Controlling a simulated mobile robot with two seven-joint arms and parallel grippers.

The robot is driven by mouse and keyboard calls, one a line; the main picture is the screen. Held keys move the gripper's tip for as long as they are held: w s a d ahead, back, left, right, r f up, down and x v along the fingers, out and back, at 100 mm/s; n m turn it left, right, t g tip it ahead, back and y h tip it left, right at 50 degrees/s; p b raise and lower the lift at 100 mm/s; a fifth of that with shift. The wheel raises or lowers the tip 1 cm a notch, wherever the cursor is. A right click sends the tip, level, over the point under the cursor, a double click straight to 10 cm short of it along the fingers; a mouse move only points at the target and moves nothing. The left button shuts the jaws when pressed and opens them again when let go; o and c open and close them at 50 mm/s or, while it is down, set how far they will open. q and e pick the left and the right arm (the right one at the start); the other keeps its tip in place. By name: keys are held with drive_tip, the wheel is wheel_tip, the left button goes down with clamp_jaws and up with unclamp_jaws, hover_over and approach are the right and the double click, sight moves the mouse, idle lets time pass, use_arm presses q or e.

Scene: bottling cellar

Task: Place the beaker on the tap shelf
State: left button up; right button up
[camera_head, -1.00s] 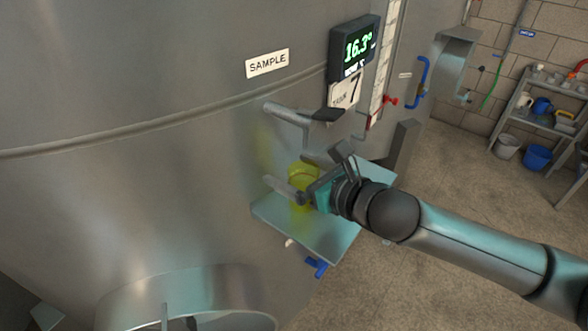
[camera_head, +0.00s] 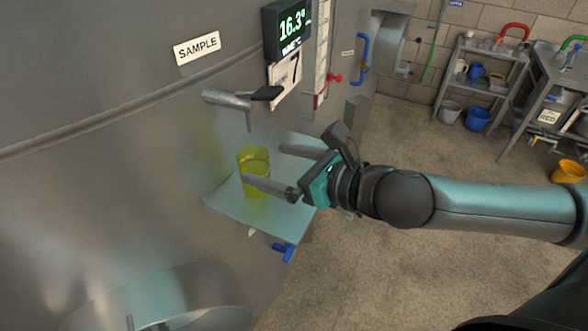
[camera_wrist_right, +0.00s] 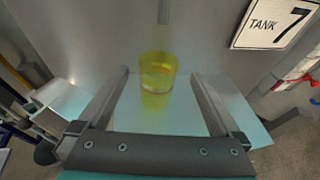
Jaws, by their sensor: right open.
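The yellow see-through beaker (camera_head: 253,168) stands upright on the tap shelf (camera_head: 226,199), a flat pale plate on the tank's side, below the sample tap (camera_head: 236,99). My right gripper (camera_head: 265,166) is open, its fingers pointing toward the beaker. In the right wrist view the beaker (camera_wrist_right: 157,80) stands beyond the fingertips, centred between the two fingers (camera_wrist_right: 160,74), with bare shelf (camera_wrist_right: 140,118) showing around it. The near finger covers a little of the beaker in the head view. My left gripper is not in view.
The steel tank (camera_head: 110,190) wall rises directly behind the shelf. A blue-handled valve (camera_head: 284,251) sits below the shelf, and a display (camera_head: 287,30) hangs above. Racks with buckets (camera_head: 478,118) stand at the far right. Open floor (camera_head: 400,270) lies right of the shelf.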

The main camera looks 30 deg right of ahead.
drive_tip(key=shift+s+d, duration=0.15)
drive_tip(key=shift+s, duration=0.3)
drive_tip(key=shift+s+r, duration=0.2)
drive_tip(key=shift+s+d+r+p, duration=0.25)
drive_tip(key=shift+s+d+p, duration=0.2)
drive_tip(key=shift+p, duration=0.2)
drive_tip(key=shift+s+d+r+p, duration=0.2)
drive_tip(key=shift+s+p, duration=0.3)
drive_tip(key=shift+s, duration=0.15)
idle(0.5)
